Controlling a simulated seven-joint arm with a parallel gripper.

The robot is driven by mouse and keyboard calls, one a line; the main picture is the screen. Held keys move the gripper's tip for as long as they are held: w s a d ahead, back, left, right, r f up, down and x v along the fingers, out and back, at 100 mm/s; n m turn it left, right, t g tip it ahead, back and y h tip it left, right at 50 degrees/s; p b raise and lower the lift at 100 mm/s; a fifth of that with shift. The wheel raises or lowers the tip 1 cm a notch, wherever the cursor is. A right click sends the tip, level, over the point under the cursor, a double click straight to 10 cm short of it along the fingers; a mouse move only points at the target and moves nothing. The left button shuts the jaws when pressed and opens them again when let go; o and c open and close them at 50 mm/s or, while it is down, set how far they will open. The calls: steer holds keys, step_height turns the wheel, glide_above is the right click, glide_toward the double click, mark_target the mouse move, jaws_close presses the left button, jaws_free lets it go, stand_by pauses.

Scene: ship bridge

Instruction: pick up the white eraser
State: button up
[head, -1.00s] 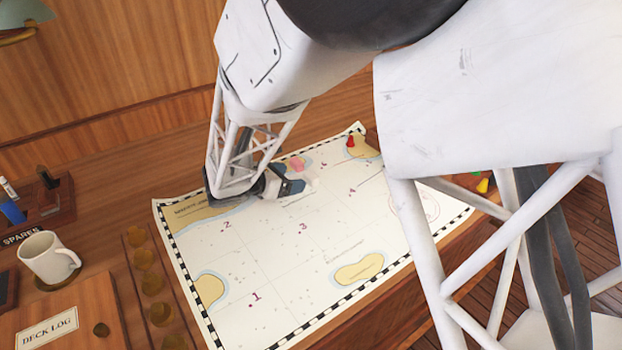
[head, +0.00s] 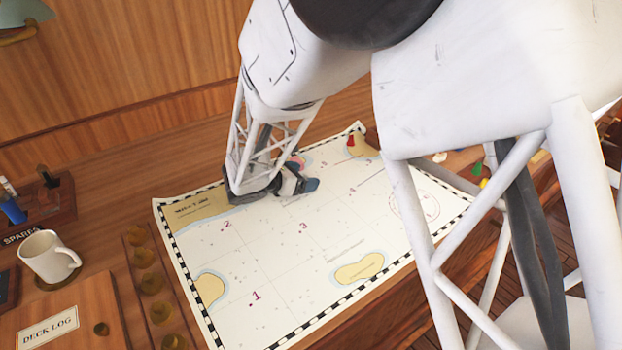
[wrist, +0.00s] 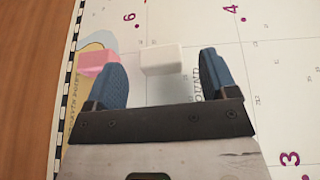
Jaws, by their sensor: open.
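The white eraser (wrist: 161,58) lies on the chart in the wrist view, between the tips of my two blue fingers and partly beyond them. My gripper (wrist: 162,67) is open, with a gap on each side of the eraser, and it is not closed on it. A pink block (wrist: 97,61) lies just left of the left finger, partly covered by it. In the head view my gripper (head: 304,185) is low over the upper part of the chart. It hides the white eraser there, and only a little of the pink block (head: 297,161) shows.
The chart (head: 270,260) is mostly bare. A red piece (head: 351,140) stands near its far corner. Green (head: 476,168) and yellow (head: 484,183) pieces are at the right, partly behind my arm. A white mug (head: 45,256) and a deck log (head: 50,329) are at left.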

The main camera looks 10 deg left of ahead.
steer(key=shift+x, duration=1.25)
steer(key=c, duration=1)
steer(key=shift+r, duration=0.15)
steer(key=shift+r, duration=0.5)
steer(key=shift+s+d+r, duration=0.1)
steer(key=shift+s+r, duration=0.1)
steer(key=shift+r, duration=0.4)
steer(key=shift+s+d+r, duration=0.1)
steer(key=shift+s+r, duration=0.05)
steer(key=shift+r, duration=0.45)
steer(key=s+d, duration=0.2)
steer(key=s, duration=0.2)
steer(key=s+d+r, duration=0.1)
steer(key=s+d, duration=0.1)
steer(key=s, duration=0.3)
steer(key=s+d, duration=0.2)
steer(key=s, duration=0.2)
steer(key=shift+s+d+r, duration=0.15)
steer(key=shift+s+d, duration=0.05)
steer(key=shift+s, duration=0.2)
